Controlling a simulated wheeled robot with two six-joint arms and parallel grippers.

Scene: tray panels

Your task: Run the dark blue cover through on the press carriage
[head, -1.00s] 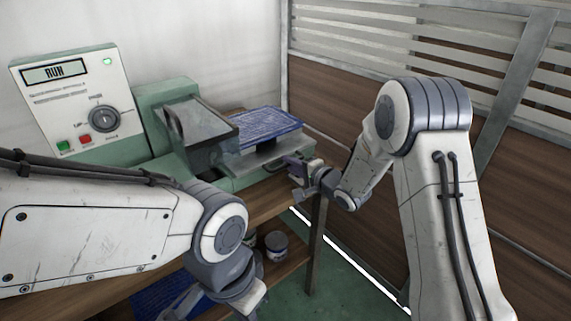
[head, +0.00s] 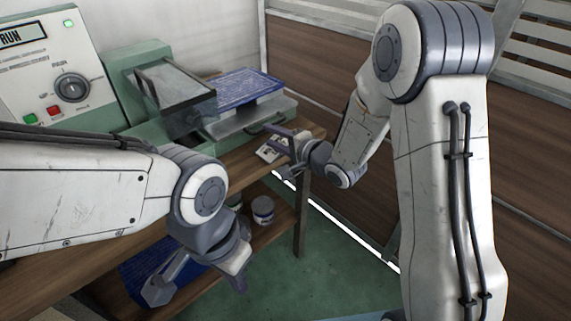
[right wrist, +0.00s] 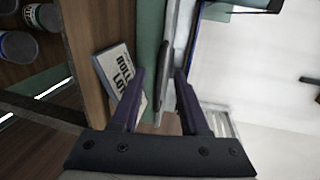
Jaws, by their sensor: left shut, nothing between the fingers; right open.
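The dark blue cover (head: 240,86) lies flat on the press carriage (head: 252,117), which stands out to the right of the green press's hood (head: 175,92). A dark handle (head: 266,126) is on the carriage's front side. My right gripper (head: 281,151) is open and empty in front of the carriage. In the right wrist view, a dark bar that looks like the handle (right wrist: 166,62) shows between the fingers (right wrist: 158,76); I cannot tell how near it is. My left gripper (head: 197,283) is shut and empty, low in front of the bench, away from the press.
The control panel (head: 45,65) reads RUN, with a lit green lamp. A card marked HOLD LOT (right wrist: 116,72) lies on the bench by the carriage. Jars (head: 263,209) and a blue sheet (head: 138,268) are on the lower shelf. The green floor at right is open.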

